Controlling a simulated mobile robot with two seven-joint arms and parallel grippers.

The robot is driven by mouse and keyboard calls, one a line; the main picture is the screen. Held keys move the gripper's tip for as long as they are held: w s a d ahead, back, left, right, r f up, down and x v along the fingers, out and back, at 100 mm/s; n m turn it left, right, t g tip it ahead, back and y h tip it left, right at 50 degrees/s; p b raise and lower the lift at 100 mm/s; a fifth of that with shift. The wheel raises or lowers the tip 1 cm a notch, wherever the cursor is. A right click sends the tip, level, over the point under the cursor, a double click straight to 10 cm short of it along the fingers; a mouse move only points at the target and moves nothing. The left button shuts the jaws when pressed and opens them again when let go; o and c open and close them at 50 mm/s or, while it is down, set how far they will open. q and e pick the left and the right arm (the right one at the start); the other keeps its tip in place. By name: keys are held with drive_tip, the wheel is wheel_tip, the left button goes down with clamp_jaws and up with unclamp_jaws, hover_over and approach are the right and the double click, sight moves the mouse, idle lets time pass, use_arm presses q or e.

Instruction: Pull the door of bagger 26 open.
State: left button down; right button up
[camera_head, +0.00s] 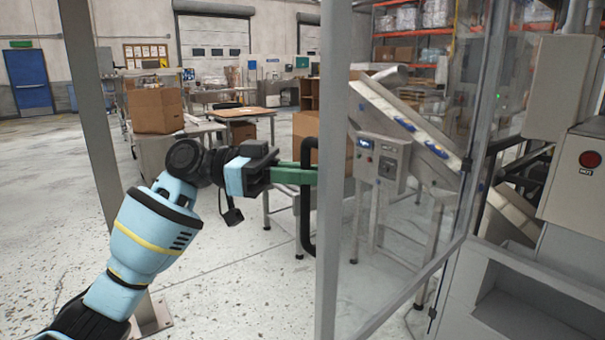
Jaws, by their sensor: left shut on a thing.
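The door (333,190) is a clear panel in a grey metal frame. It stands swung out from the machine at the right, with its free edge near me. A black bar handle (308,225) sits on that free edge. My left gripper (308,175) reaches in from the left, its green fingers shut on the upper part of the handle. The fingertips are partly hidden by the handle and door frame. I cannot read a number 26 anywhere. My right gripper is out of view.
A grey box with a red button (591,159) is on the machine at the right. A sloped conveyor (410,125) shows through the panel. A grey post (95,130) stands at the left. Open concrete floor (230,280) lies below my left arm.

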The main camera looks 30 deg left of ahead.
use_arm(q)
drive_tip(key=c, duration=1.5)
unclamp_jaws()
drive_tip(key=shift+w+d, duration=0.1)
drive_tip(key=shift+w, duration=0.05)
drive_tip(key=b+v, duration=0.1)
drive_tip(key=v, duration=0.7)
drive_tip(key=shift+r, duration=0.1)
